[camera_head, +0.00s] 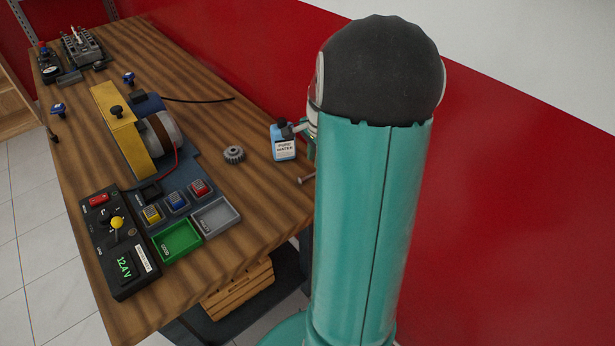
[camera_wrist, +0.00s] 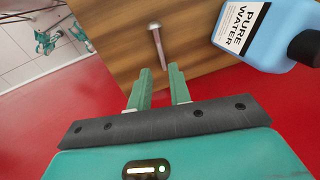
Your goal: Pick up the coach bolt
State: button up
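The coach bolt (camera_wrist: 159,46) lies on the wooden table in the wrist view, with its round pale head away from me and its shank pointing toward my gripper. It also shows in the head view (camera_head: 306,179), close to the table's right edge and partly near my arm. My gripper (camera_wrist: 160,70) is open, its two green fingers apart with nothing between them. The bolt is beyond the fingertips, roughly in line with the gap. In the head view my arm hides most of the gripper.
A blue bottle labelled Pure Water (camera_wrist: 257,32) stands right of the bolt, close to it; it also shows in the head view (camera_head: 283,143). A grey gear (camera_head: 234,155) lies further left. A green tray (camera_head: 176,241) and a grey tray (camera_head: 216,216) sit nearer. A red wall (camera_head: 500,190) borders the table.

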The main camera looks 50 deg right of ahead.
aim_at(313, 174)
jog(key=f, duration=0.4)
jog(key=w+f, duration=0.1)
jog(key=f, duration=0.1)
jog(key=shift+d+f, duration=0.2)
jog(key=shift+d, duration=0.1)
grip_shut()
